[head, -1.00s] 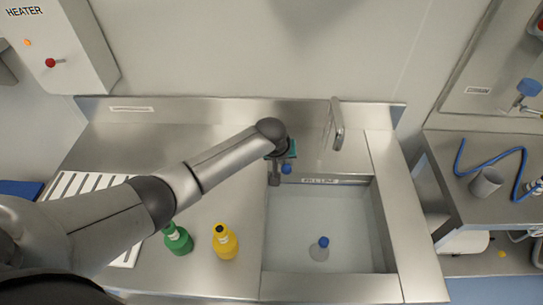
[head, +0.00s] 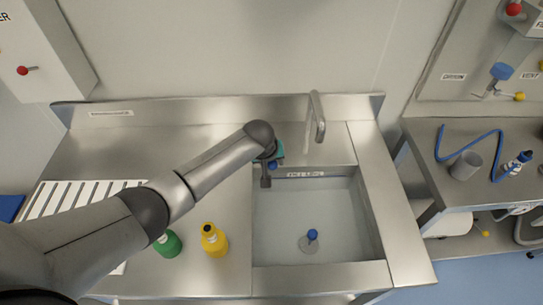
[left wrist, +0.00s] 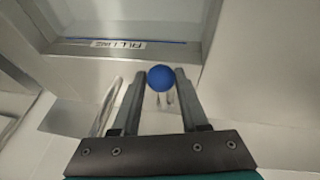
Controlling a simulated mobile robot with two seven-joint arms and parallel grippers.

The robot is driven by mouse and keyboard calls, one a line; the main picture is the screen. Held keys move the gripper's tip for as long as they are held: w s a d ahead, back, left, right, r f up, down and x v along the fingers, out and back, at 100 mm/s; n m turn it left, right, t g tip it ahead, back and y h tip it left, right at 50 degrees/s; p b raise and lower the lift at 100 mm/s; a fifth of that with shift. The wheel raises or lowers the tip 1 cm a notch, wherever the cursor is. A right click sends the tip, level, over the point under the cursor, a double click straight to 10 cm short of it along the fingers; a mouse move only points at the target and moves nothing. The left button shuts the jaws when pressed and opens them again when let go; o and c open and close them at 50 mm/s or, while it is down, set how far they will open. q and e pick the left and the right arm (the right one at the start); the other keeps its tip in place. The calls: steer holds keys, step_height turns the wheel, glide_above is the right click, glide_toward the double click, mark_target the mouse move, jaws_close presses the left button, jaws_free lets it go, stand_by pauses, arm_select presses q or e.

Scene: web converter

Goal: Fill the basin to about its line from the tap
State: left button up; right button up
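The steel basin (head: 372,225) is set in the counter, with a pale, smooth inside; I cannot tell a water level. A fill-line label (head: 306,174) is on its back wall and also shows in the left wrist view (left wrist: 118,44). The tap spout (head: 317,118) stands behind it; I see no stream. A blue-topped plug (head: 312,236) stands on the basin floor. My left gripper (head: 267,178) is at the blue tap knob (head: 272,165). In the left wrist view the knob (left wrist: 161,77) sits between the fingertips (left wrist: 162,74); contact is unclear. My right gripper is not in view.
A green bottle (head: 168,244) and a yellow bottle (head: 214,241) stand left of the basin. A white slatted rack (head: 75,200) lies further left. A side bench on the right holds a grey cup (head: 466,166) and a blue hose (head: 441,150).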

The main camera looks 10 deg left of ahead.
arm_select(q)
steer(key=shift+w+r, duration=0.15)
steer(key=shift+r, duration=0.05)
steer(key=shift+a+r, duration=0.1)
steer(key=shift+r, duration=0.25)
steer(key=p+v, duration=0.2)
steer(key=v, duration=1.2)
steer(key=shift+s+p, duration=0.3)
steer(key=shift+s, duration=0.05)
